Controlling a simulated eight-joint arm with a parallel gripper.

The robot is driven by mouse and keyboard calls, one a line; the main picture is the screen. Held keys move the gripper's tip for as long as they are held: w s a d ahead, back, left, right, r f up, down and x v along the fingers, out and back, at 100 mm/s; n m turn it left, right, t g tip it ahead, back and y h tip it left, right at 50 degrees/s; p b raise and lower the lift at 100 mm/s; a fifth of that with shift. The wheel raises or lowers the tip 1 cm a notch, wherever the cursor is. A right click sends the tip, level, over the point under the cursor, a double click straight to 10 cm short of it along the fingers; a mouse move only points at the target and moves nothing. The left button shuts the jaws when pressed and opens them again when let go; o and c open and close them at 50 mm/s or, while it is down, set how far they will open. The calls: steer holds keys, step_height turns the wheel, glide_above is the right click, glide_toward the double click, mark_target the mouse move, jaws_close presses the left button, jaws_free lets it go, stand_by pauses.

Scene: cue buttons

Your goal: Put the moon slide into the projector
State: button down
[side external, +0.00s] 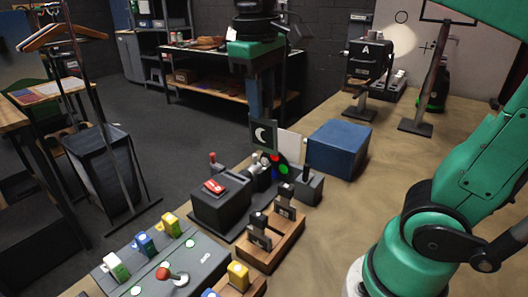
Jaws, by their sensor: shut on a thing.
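The moon slide (264,137), a dark square plate with a white crescent, is held upright near the middle of the side view. My gripper (256,116) comes down from above and is shut on its top edge; its fingertips are small and hard to make out. A dark box marked A (367,56) on a stand at the back right looks like a projector, with a pale light spot beside it. The slide is apart from this box, to its left and nearer the camera. Whether the slide touches the devices beneath it cannot be told.
A blue box (339,148) is to the right. A grey panel (165,262) carries coloured blocks and a lever. The table's right side has bare room.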

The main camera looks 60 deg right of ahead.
steer(key=w+d+f+y, duration=0.1)
steer(key=w+d+f, duration=0.3)
steer(key=w+f, duration=0.6)
steer(key=shift+w+d+f, duration=0.15)
steer(key=shift+d+f, duration=0.2)
steer(key=shift+f, duration=0.1)
steer(key=shift+f, duration=3.35)
stand_by(2.5)
stand_by(0.3)
steer(key=shift+c, duration=2.4)
jaws_free()
